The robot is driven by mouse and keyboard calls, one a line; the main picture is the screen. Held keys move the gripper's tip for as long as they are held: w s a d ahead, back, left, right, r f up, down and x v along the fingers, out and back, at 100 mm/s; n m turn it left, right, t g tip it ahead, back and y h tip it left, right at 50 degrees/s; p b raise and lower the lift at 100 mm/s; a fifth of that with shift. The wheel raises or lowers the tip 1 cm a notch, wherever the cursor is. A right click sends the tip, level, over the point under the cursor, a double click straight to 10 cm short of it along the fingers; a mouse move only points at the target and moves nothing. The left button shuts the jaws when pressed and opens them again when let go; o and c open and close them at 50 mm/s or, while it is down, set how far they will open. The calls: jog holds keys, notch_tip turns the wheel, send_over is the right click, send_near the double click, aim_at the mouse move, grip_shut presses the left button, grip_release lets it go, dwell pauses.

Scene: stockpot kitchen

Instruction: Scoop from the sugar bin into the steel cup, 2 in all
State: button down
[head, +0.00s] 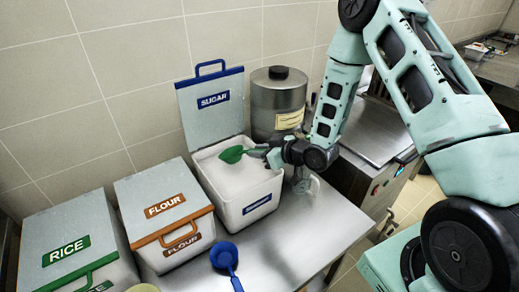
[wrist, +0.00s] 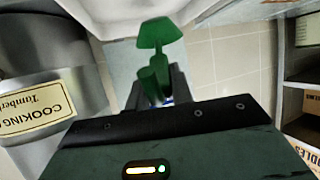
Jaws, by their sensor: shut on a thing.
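The sugar bin (head: 236,205) stands open on the steel counter, with its blue-handled lid (head: 212,105) raised at the back and white sugar (head: 222,172) inside. My gripper (head: 272,153) is shut on the handle of a green scoop (head: 232,154), over the bin's right side. The scoop's head is above the sugar. The scoop also shows in the wrist view (wrist: 160,35), held between the fingers of my gripper (wrist: 157,88). I cannot tell whether the scoop holds sugar. I cannot make out a steel cup in either view.
A flour bin (head: 165,215) and a rice bin (head: 70,245) stand closed to the left. A blue scoop (head: 226,256) lies on the counter (head: 300,235) in front. A labelled metal canister (head: 277,100) stands behind my gripper. The counter's front right is clear.

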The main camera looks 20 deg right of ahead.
notch_tip(320, 180, down, 7)
jog(key=b, duration=0.5)
jog(key=shift+r, duration=0.15)
jog(key=shift+r, duration=0.15)
dwell(1.5)
jog(key=shift+r, duration=7.1)
jog(key=shift+s+d+f+t+y, duration=0.2)
jog(key=shift+f+t, duration=0.1)
jog(key=shift+f, duration=0.15)
jog(key=shift+s+d+f+t+y, duration=0.1)
jog(key=shift+f+t+y, duration=0.15)
jog(key=shift+f, duration=0.2)
jog(key=shift+s+d+f+t+y, duration=0.1)
jog(key=shift+s+f+t+y, duration=0.15)
jog(key=shift+f+t, duration=0.3)
jog(key=shift+s+d+f+t+y, duration=0.15)
jog(key=shift+s+f+t+y, duration=0.1)
jog(key=shift+f+t, duration=0.25)
jog(key=shift+s+d+f+t+y, duration=0.1)
jog(key=shift+s+f+t+y, duration=0.25)
jog(key=shift+f, duration=0.3)
jog(key=shift+w, duration=0.15)
